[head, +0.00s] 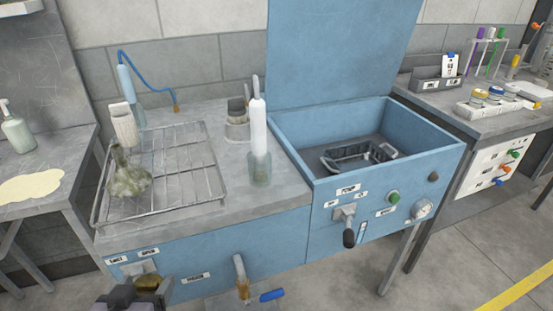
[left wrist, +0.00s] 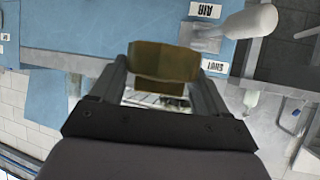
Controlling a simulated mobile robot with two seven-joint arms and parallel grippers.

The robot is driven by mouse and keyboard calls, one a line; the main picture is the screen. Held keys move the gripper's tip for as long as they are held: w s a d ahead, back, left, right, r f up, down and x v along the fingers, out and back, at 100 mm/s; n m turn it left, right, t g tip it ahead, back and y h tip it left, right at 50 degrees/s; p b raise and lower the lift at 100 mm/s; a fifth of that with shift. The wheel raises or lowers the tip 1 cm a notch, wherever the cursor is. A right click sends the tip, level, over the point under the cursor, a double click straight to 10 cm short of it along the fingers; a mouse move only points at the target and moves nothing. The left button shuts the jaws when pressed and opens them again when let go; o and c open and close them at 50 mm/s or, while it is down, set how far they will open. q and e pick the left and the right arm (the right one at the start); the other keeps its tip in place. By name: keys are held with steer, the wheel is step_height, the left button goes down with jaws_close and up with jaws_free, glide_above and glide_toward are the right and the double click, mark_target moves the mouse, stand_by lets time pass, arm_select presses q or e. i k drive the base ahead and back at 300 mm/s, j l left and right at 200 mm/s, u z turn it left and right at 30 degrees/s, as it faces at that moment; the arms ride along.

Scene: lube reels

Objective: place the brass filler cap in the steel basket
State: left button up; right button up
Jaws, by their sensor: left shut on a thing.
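The brass filler cap (left wrist: 165,60) is between the fingers of my left gripper (left wrist: 160,85) in the left wrist view. In the head view, my left gripper (head: 138,292) is at the bottom left, in front of the blue cabinet's front panel, and the cap (head: 150,283) shows at its tip. The gripper is shut on the cap. The steel basket (head: 345,164) sits on the floor of the open blue tank (head: 437,160), well to the right of and beyond the gripper. The basket looks empty. My right gripper is not in view.
A wire rack (head: 185,160) holding a greenish flask (head: 128,180) lies on the grey worktop. A clear cylinder with a white bottle (head: 258,130) stands near the tank's left wall. The raised blue lid (head: 335,50) stands behind the tank. A lever (head: 349,237) sticks out in front.

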mark_target(359, 162)
steer(key=l, duration=0.65)
steer(key=i+l, duration=0.15)
steer(key=l, duration=0.5)
